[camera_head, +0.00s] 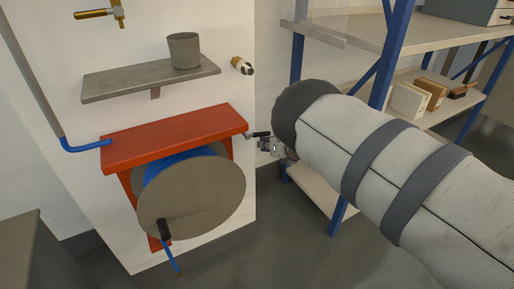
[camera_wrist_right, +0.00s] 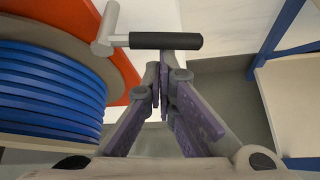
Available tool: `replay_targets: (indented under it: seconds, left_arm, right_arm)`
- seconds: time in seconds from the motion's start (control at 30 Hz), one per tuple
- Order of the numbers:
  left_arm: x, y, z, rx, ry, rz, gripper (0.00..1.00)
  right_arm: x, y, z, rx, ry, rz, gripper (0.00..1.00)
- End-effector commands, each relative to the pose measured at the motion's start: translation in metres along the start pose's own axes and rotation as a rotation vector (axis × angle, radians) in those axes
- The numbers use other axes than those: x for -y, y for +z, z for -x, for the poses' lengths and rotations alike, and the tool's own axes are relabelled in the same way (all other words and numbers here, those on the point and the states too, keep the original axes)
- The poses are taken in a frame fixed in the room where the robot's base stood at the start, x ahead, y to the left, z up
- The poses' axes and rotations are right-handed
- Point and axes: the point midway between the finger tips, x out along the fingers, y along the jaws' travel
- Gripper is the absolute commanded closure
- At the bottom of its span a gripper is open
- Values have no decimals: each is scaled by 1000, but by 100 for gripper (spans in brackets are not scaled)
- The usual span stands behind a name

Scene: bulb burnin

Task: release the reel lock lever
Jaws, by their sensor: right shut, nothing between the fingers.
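The reel lock lever has a black grip (camera_wrist_right: 165,41) on a grey pivot, beside the red bracket in the right wrist view. In the head view the lever (camera_head: 260,134) sticks out to the right of the bracket, its grip about level. The blue hose reel (camera_head: 192,190) hangs under the bracket. My right gripper (camera_wrist_right: 162,80) is shut and empty, its fingertips just below the black grip; I cannot tell whether they touch it. In the head view the right gripper (camera_head: 268,146) is small and partly hidden by my sleeved arm. My left gripper is not in view.
The red bracket (camera_head: 175,137) is on the white wall. A shelf (camera_head: 120,82) with a grey cup (camera_head: 184,50) is above it. A blue-posted rack (camera_head: 390,50) with boxes stands at the right, behind my right arm.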

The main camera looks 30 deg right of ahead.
Motion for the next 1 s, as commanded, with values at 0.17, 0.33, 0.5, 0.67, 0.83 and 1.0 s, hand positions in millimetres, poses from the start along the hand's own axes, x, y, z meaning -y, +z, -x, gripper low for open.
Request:
replay_targets:
  seconds: [0.17, 0.33, 0.5, 0.67, 0.83, 1.0]
  left_arm:
    - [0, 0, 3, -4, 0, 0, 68]
    - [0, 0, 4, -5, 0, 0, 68]
    - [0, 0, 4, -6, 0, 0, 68]
    - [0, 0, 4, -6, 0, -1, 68]
    - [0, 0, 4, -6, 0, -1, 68]
    - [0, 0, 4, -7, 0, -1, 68]
  right_arm:
    - [3, 5, 3, 1, 1, -1, 100]
    - [3, 7, 4, 1, 1, 0, 100]
    - [4, 7, 4, 1, 2, -1, 100]
    - [4, 7, 4, 0, 2, -2, 100]
    - [4, 7, 4, 0, 2, -2, 100]
    - [4, 8, 4, 0, 2, -2, 100]
